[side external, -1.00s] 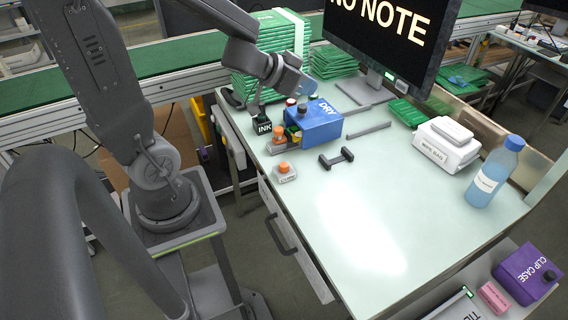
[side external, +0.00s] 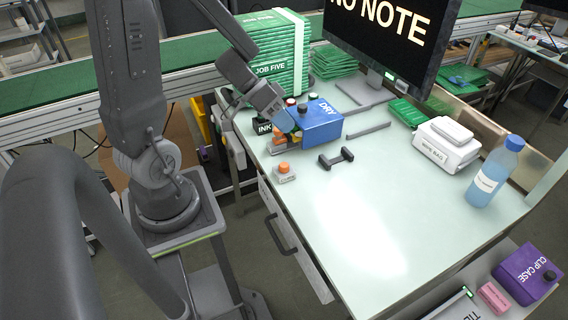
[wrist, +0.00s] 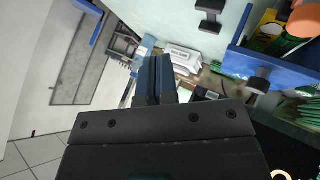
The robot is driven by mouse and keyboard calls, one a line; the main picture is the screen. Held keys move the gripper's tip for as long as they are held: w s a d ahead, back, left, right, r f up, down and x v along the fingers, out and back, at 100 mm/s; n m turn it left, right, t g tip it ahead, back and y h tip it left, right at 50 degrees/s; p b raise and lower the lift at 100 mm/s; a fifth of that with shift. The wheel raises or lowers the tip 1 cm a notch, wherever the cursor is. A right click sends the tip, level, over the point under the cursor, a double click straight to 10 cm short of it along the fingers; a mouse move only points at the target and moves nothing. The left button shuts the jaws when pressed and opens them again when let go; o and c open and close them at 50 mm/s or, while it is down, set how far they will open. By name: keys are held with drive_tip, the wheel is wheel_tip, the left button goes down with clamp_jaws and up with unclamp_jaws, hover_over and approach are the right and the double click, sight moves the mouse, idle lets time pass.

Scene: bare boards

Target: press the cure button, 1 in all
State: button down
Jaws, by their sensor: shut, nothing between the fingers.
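The cure button is an orange cap on a small white box (side external: 285,174) at the left edge of the bench in the side view; its label is too small to read surely. My gripper (side external: 291,128) is tilted down beside the left face of the blue DRY box (side external: 322,124), behind the button box in the picture and apart from it. In the wrist view its blue fingers (wrist: 154,80) are together and empty. I cannot tell whether they touch anything near the DRY box. I cannot make out the button box for sure in the wrist view.
The black INK block (side external: 263,127) stands left of my gripper. A black dumbbell-shaped piece (side external: 337,158) lies right of the button box. A white bag box (side external: 447,146) and a blue bottle (side external: 494,172) stand at the right. The bench's front middle is clear.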

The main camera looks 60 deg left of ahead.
sight(284, 163)
drive_tip(key=shift+f, duration=4.3)
drive_tip(key=shift+f, duration=0.1)
drive_tip(key=shift+f, duration=0.3)
drive_tip(key=shift+f, duration=0.5)
drive_tip(key=shift+r, duration=0.95)
drive_tip(key=shift+r, duration=2.5)
